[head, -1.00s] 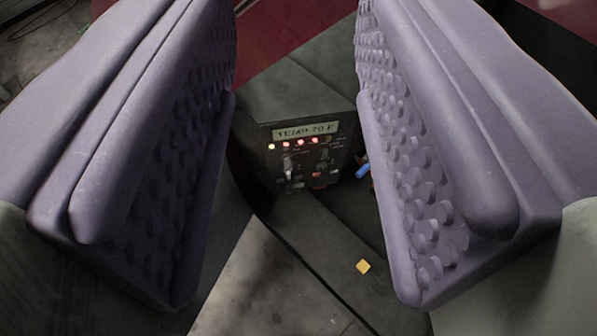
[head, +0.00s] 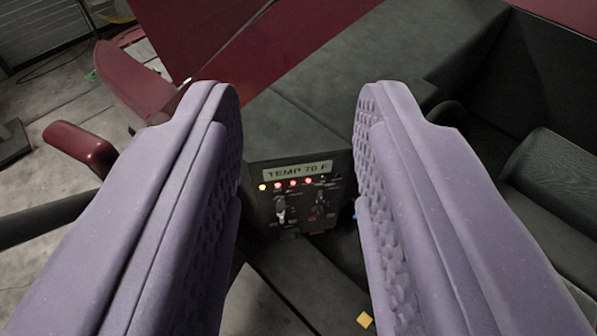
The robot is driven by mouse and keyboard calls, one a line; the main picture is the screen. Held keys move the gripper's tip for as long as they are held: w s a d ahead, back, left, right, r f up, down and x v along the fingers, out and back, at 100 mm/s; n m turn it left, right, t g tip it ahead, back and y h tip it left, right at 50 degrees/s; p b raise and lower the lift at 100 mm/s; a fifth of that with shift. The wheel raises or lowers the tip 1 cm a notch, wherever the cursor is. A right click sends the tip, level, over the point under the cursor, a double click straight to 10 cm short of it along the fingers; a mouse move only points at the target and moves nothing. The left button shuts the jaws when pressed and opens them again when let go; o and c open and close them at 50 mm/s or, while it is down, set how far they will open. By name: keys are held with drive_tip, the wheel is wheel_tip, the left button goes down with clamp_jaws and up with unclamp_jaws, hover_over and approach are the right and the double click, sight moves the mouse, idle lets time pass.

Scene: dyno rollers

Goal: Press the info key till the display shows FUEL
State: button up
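The display (head: 297,170) reads TEMP 70 F. It sits at the top of a dark control panel (head: 262,205) on the front of a dark grey console. Below the display is a row of small lights, the left one yellowish and the others red. Under them are levers or switches and a small red part near the bottom. No key label is readable, so I cannot tell which one is the info key. My gripper (head: 299,105) has two purple padded fingers, spread open and empty, framing the panel from either side. I see no contact with the panel.
A yellow square piece (head: 364,320) lies low, below the panel. A blue item shows at the right finger's edge. Dark seats (head: 560,180) stand at the right. Dark red car bodywork (head: 200,40) lies behind and at the left, with a red mirror-like part (head: 80,145).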

clamp_jaws()
idle(1.8)
